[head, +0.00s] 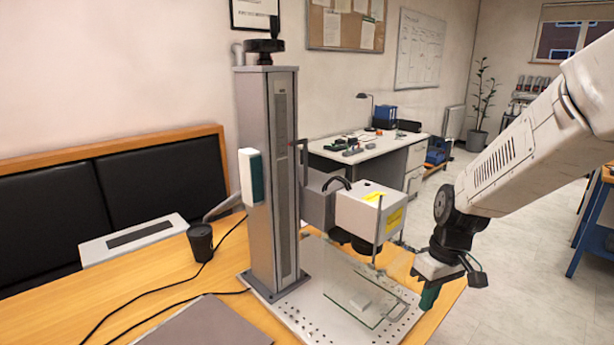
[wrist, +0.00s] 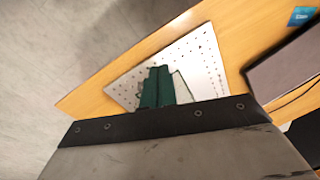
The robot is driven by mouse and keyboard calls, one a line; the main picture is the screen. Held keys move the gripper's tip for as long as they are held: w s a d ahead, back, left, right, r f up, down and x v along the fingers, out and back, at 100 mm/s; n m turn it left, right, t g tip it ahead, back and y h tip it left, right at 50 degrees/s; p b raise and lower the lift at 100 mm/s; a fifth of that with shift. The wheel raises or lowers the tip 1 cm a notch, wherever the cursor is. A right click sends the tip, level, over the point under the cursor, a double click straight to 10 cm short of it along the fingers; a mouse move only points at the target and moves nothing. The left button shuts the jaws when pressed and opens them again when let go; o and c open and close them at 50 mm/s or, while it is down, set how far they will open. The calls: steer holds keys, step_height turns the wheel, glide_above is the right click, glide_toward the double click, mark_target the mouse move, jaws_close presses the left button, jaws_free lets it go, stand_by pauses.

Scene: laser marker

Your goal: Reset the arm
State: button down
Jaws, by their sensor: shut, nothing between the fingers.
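My gripper (head: 429,297) hangs from my arm at the right of the head view, beside the right edge of the laser marker's perforated base plate (head: 300,322). Its green fingers point down and are shut together, with nothing between them. In the wrist view the shut fingers (wrist: 157,86) appear over the perforated plate (wrist: 200,50) and hide part of it. The laser marker has a tall grey column (head: 272,190) and a pale laser head (head: 368,212) with a yellow label.
A wooden table (head: 185,285) bears the machine, a black cup (head: 200,242) with cables, and a grey flat item (head: 205,325). A dark-backed bench stands behind at left. Open floor (head: 520,260) lies to the right of the table.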

steer(key=s+r+m+t, duration=0.1)
steer(key=s+r+m, duration=0.1)
steer(key=s+r, duration=0.5)
steer(key=s+r+m+h, duration=0.1)
steer(key=s+r, duration=0.6)
steer(key=s, duration=0.8)
steer(key=shift+d+r+m+t+h, duration=0.3)
steer(key=shift+m+t, duration=0.1)
steer(key=shift+m, duration=0.5)
steer(key=shift+a, duration=0.15)
